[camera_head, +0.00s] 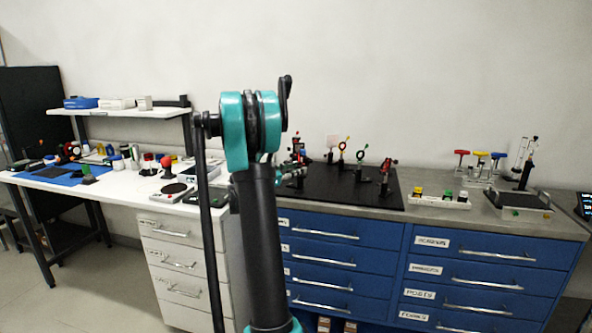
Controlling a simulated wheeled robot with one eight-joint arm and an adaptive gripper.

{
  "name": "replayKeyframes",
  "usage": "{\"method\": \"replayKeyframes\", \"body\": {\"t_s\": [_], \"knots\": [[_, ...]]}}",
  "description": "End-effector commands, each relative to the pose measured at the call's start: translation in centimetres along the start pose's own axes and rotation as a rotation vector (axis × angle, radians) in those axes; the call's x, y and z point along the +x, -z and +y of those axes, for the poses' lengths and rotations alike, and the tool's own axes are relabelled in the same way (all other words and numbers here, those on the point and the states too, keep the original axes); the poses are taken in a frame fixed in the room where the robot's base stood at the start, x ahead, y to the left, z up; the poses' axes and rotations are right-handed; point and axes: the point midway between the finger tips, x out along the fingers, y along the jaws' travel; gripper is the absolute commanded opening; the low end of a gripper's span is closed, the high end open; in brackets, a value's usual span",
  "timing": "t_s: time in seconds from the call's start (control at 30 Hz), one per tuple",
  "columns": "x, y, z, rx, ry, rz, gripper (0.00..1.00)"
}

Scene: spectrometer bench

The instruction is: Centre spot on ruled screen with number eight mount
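A black breadboard (335,191) lies on the grey top of the blue drawer bench. A small pale plate (333,141) stands at the back and may be the ruled screen; no rulings or spot can be made out. Mount numbers are too small to read. My gripper (292,174) seems to show partly behind my arm, near the board's left side; its fingers are unclear.
A white rack (440,201) with coloured blocks stands right of the board. A white table (120,187) with a blue mat, jars and a scale is left. My arm blocks the middle.

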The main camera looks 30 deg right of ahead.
Motion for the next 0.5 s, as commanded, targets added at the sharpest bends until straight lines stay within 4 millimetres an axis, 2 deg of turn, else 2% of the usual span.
{"method": "replayKeyframes", "body": {"t_s": [0.27,0.5], "knots": [[0.16,0.00,-0.02,0.000,0.000,0.000,0.36],[0.15,0.00,-0.01,0.000,0.000,0.000,0.08]]}}
